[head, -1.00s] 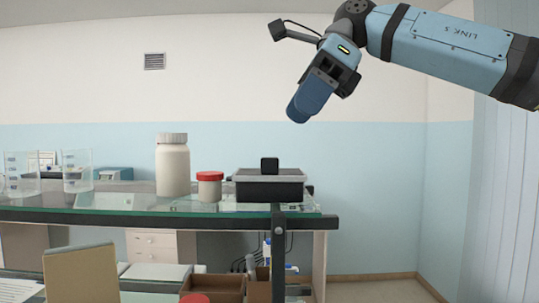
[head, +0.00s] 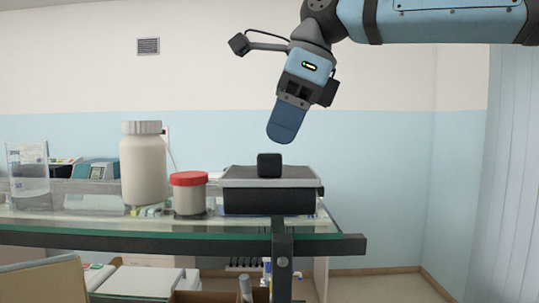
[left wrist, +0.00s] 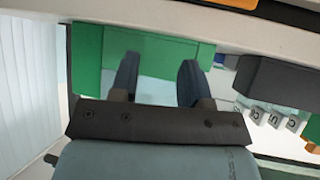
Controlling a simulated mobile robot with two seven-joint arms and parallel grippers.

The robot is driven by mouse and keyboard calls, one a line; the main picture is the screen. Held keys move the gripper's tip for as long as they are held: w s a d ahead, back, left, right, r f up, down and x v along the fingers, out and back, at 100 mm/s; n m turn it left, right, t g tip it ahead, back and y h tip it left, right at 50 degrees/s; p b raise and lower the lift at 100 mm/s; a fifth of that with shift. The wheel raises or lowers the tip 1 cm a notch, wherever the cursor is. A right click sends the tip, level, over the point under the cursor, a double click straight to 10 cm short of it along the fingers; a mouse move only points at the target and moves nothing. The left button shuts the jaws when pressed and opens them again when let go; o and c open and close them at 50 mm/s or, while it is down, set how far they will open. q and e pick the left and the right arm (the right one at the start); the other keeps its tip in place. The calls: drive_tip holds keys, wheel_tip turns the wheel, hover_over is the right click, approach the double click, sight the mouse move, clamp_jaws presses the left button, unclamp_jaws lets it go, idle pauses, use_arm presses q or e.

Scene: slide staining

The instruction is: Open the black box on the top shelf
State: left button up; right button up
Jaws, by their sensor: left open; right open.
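The black box (head: 268,198) sits on the glass top shelf (head: 130,226). Its lid (head: 235,173) is on, with a dark block-shaped knob (head: 269,165) on top. My right gripper (head: 284,135) is just above the knob, pointing down and apart from it. It is seen side-on, so the gap between its fingers does not show. My left gripper (left wrist: 158,80) shows only in the left wrist view. Its two fingers are apart, with a green object (left wrist: 90,55) beyond them and nothing clearly held.
A red-capped jar (head: 188,194) stands close to the left of the box, and a tall white bottle (head: 143,165) stands further left. A glass beaker (head: 28,177) is at the far left. The space right of the box, past the shelf end, is clear.

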sight(270, 154)
drive_tip(key=f, duration=0.1)
drive_tip(key=a+f, duration=0.1)
drive_tip(key=s+f, duration=0.1)
drive_tip(key=shift+s+a+f, duration=0.1)
drive_tip(key=shift+a+f, duration=0.05)
drive_tip(key=shift+a, duration=0.15)
drive_tip(key=shift+w+f, duration=0.25)
drive_tip(key=shift+w, duration=0.1)
drive_tip(key=shift+s, duration=0.15)
clamp_jaws()
